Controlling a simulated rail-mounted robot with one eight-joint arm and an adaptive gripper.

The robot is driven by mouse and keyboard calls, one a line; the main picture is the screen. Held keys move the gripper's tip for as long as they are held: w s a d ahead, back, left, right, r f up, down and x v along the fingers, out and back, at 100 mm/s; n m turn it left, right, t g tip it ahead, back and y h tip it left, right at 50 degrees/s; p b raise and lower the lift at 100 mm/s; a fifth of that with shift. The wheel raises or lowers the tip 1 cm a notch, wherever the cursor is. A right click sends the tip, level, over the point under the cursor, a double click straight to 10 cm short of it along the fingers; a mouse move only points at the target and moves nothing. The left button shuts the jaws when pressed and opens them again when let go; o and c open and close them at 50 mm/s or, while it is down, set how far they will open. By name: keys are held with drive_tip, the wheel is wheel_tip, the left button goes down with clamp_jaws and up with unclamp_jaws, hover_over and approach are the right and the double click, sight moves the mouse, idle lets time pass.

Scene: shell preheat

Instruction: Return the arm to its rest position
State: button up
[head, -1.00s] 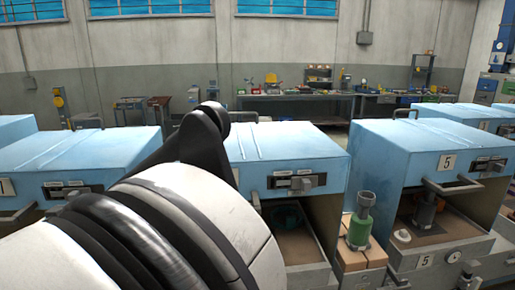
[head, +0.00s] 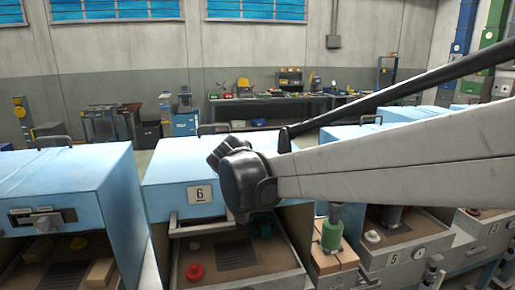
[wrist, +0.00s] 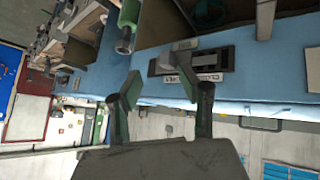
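My arm (head: 400,165) reaches in from the right edge in the head view. Its dark joint (head: 247,180) hangs in front of the blue box marked 6 (head: 190,165). I cannot make out the gripper's fingers in the head view. In the wrist view my gripper (wrist: 167,91) shows two dark fingers spread well apart. Nothing is held between them. Beyond the fingers lies the front panel (wrist: 240,62) of a blue box. I cannot tell how far the fingers are from it.
Blue boxes stand in a row, with open fronts below. Box 6's tray holds a red round piece (head: 195,271). A green cylinder (head: 332,235) stands on tan blocks (head: 334,260) between boxes 6 and 5. A workbench (head: 285,105) is far behind. There is open air above the boxes.

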drive_tip(key=s+d+f+g+y+b, duration=0.1)
drive_tip(key=s+d, duration=0.6)
drive_tip(key=d, duration=0.1)
drive_tip(key=s+d+f+y+b, duration=0.1)
drive_tip(key=s+d+f, duration=0.2)
drive_tip(key=s, duration=0.4)
drive_tip(key=s+d+f+n+y+b, duration=0.1)
drive_tip(key=s+d+f+b, duration=0.1)
drive_tip(key=s, duration=0.5)
drive_tip(key=s+d+f+y+b, duration=0.1)
drive_tip(key=s+d+f, duration=0.3)
drive_tip(key=s, duration=0.4)
drive_tip(key=shift+d+f+n+b, duration=0.2)
drive_tip(key=shift+f+n+b, duration=0.25)
drive_tip(key=shift+f, duration=0.3)
idle(0.4)
